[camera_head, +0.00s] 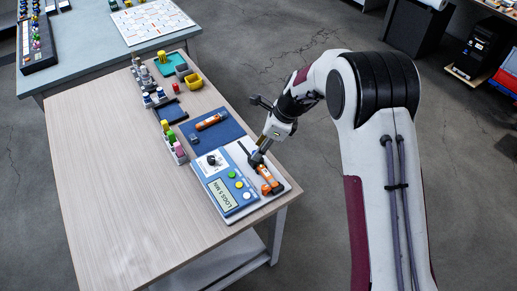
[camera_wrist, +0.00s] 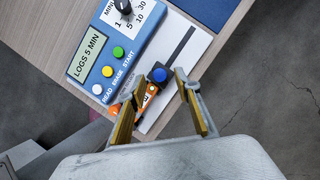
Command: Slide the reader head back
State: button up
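The reader station has a white base (camera_head: 238,151) and a blue panel (camera_head: 215,171). The reader head is a dark block with a round blue top (camera_wrist: 159,75); in the head view it shows as a dark block (camera_head: 256,159) below my gripper. An orange logger (camera_head: 268,180) lies on the base at the near end of the head; it is partly hidden in the wrist view (camera_wrist: 147,104). A dark slot (camera_wrist: 180,48) runs from the head toward the blue mat. My gripper (camera_wrist: 161,78) is open, its yellow fingers either side of the head, with small gaps seeming to show.
The display (camera_wrist: 88,53) reads "LOGS 5 MIN". White, yellow and green buttons and a dial (camera_wrist: 124,8) are on the panel. A blue mat (camera_head: 228,131) with another orange logger (camera_head: 209,122) lies behind the station. Racks and trays stand farther back; the table's left (camera_head: 100,190) is clear.

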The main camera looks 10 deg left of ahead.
jog(key=shift+a+f, duration=0.25)
jog(key=shift+f, duration=0.4)
grip_shut()
jog(key=shift+w+a, duration=2.45)
jog(key=shift+r, duration=0.1)
grip_release()
